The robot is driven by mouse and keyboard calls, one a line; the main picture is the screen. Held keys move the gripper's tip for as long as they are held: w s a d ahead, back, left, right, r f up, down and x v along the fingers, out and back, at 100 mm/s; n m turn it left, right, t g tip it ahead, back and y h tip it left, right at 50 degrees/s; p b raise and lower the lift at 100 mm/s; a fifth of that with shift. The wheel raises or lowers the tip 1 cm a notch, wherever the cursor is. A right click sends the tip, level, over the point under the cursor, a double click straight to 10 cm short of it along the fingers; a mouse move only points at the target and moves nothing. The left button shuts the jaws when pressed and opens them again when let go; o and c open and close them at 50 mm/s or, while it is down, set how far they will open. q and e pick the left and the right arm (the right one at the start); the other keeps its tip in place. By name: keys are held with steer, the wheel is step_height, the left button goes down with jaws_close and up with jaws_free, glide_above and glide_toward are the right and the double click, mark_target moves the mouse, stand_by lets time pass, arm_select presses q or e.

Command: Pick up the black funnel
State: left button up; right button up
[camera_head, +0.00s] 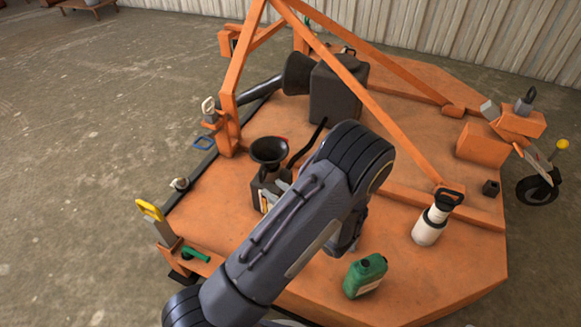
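The black funnel (268,151) has its wide round mouth up. It is at the left part of the orange mower deck (220,205), above a small dark can with a pale label (265,199). Whether its spout is in the can is hard to see. My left arm comes in from the bottom and bends over the deck, just right of the funnel. Grey tips that look like my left gripper (281,187) show just below the funnel, beside the can. The rest of this gripper is hidden behind my forearm, so its opening cannot be judged. My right gripper is not in view.
Orange frame bars (236,85) rise behind the funnel, with a dark shaft with a flared end (297,73) and a dark box (335,92). A green jug (365,275) and a white sprayer bottle (431,222) stand right of my arm. Yellow-handled (150,210) and green (195,255) items are front left.

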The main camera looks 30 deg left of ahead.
mark_target(262, 179)
arm_select(q)
steer(key=shift+m, duration=0.3)
steer(key=b+x, duration=0.1)
steer(key=x, duration=0.3)
steer(key=b+x, duration=0.1)
steer(key=x, duration=0.1)
steer(key=shift+w+a+f+b, duration=0.1)
steer(key=shift+w+f+b, duration=0.2)
steer(key=shift+f, duration=0.1)
steer(key=shift+w+a+r+t, duration=0.15)
steer(key=shift+a+t, duration=0.15)
steer(key=shift+a, duration=0.25)
jaws_close()
